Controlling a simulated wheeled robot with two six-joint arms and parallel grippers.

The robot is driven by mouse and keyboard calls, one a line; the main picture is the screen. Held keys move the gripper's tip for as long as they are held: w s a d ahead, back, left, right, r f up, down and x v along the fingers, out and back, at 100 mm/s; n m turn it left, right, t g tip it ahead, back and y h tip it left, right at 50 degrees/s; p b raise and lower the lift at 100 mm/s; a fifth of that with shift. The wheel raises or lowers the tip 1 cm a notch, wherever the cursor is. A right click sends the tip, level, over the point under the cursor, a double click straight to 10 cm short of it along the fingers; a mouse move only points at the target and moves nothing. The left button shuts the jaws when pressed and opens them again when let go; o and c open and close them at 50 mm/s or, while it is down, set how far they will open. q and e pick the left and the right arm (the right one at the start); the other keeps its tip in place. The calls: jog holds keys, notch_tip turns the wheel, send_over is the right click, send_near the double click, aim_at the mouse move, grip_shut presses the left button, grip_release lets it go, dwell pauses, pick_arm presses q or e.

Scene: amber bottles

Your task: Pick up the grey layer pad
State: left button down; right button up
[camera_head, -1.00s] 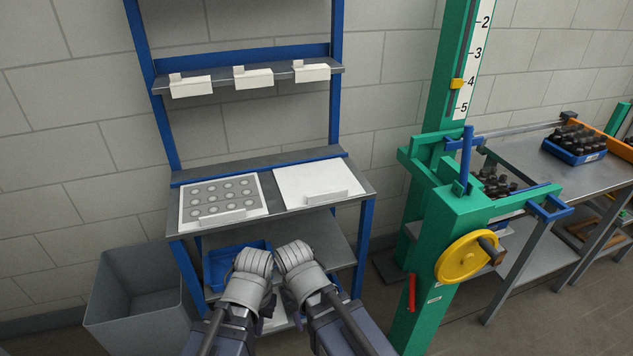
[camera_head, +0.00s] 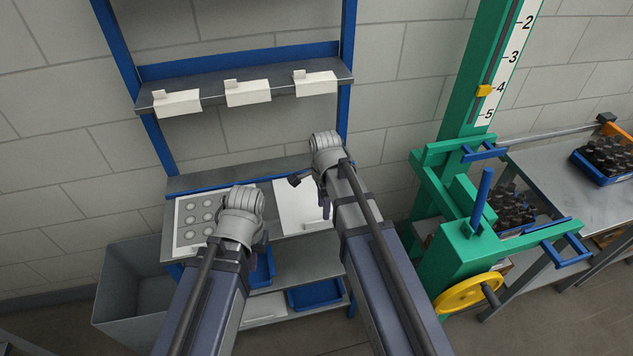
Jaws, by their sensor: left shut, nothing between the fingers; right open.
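Two flat pads lie on the bench top. The left pad (camera_head: 188,236) is pale with rows of grey round marks. The right pad (camera_head: 288,212) is plain and whitish, partly hidden by my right arm. I cannot tell from colour which is the grey layer pad. My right gripper (camera_head: 309,194) is open and empty, over the plain pad in the picture; its height above it is unclear. My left gripper (camera_head: 240,240) is shut and empty, in front of the marked pad's right part; its wrist hides most of the fingers.
A shelf (camera_head: 210,98) with white label cards runs above the bench. Blue trays (camera_head: 315,294) sit on the lower shelf. A grey bin (camera_head: 135,290) stands left. A green press frame (camera_head: 455,240) with a yellow handwheel (camera_head: 468,293) stands close right, with bottle crates beyond.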

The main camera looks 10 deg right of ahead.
aim_at(322, 220)
jog(key=shift+w+d, duration=0.1)
jog(key=shift+w, duration=0.15)
jog(key=shift+s+f+b, duration=0.1)
jog(key=shift+f+b, duration=0.5)
jog(key=shift+b, duration=0.1)
jog(key=shift+f+b, duration=0.75)
jog(key=shift+f, duration=0.05)
jog(key=shift+r, duration=0.1)
jog(key=f+b, duration=0.5)
jog(key=shift+w+f, duration=0.15)
jog(key=shift+w, duration=0.05)
grip_shut()
